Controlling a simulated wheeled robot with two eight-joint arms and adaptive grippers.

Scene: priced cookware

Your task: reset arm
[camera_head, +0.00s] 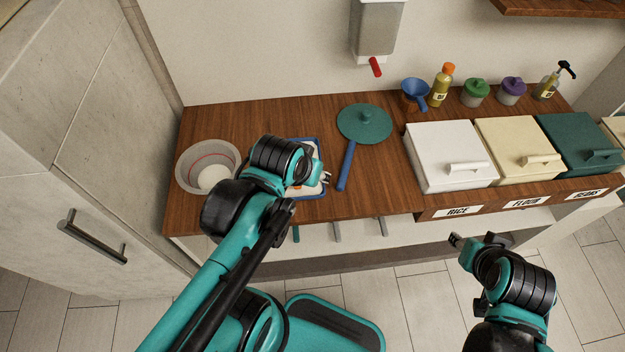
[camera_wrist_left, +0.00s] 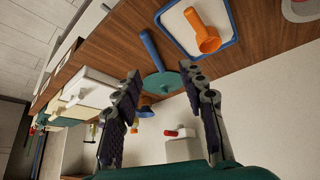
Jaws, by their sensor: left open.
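My left gripper (camera_head: 325,179) is over the counter at the blue-rimmed white tray (camera_head: 318,150), partly hiding it. In the left wrist view its two fingers (camera_wrist_left: 162,72) are spread with nothing between them. That view shows an orange scoop-like item (camera_wrist_left: 205,37) on the tray (camera_wrist_left: 228,42).
A grey bowl (camera_head: 190,165) with a white round thing inside stands left on the counter (camera_head: 385,190). White (camera_head: 440,150), cream (camera_head: 515,145) and teal (camera_head: 580,140) bins stand right.

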